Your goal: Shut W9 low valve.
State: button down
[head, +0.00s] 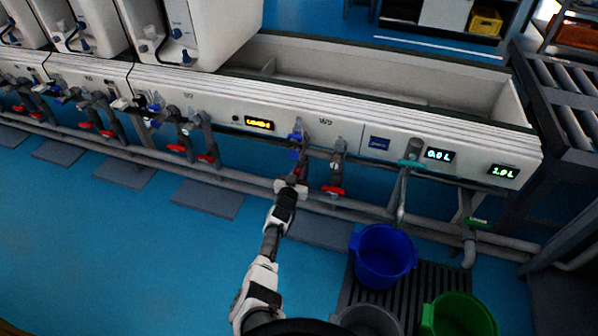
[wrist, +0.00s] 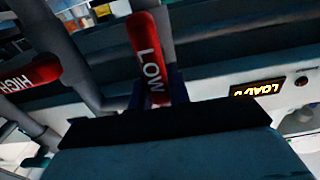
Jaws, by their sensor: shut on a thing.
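The W9 low valve has a red handle marked LOW, which in the wrist view (wrist: 147,55) sticks up beyond my dark jaws. In the head view the low valve handle (head: 302,170) is a small red piece under the W9 panel, seen at my gripper's tip. My gripper (head: 291,186) is shut on this handle; its jaws (wrist: 165,118) hide the handle's lower end. The W9 high valve's red handle (head: 333,191) is just to the right and apart from my gripper. In the wrist view the handle marked HIGH (wrist: 30,75) is at the left.
The W9 panel (head: 325,121) is above the valves, with a lit amber display (head: 259,123) to its left. Grey pipes (head: 240,172) run along the bench. A blue bucket (head: 383,262) and a green bucket (head: 458,315) stand at the right.

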jog(key=shift+s+d+f+m+b, duration=0.1)
jog(key=shift+d+m+b, duration=0.15)
jog(key=shift+m, duration=0.75)
jog(key=shift+s+d+f+m+b, duration=0.15)
jog(key=shift+m+b, duration=0.1)
jog(key=shift+m, duration=0.75)
jog(key=shift+w+d+m+b, duration=0.1)
jog(key=shift+d+m+b, duration=0.15)
jog(key=shift+m, duration=0.75)
jog(key=c, duration=1.3)
grip_release()
jog(key=shift+s, duration=0.15)
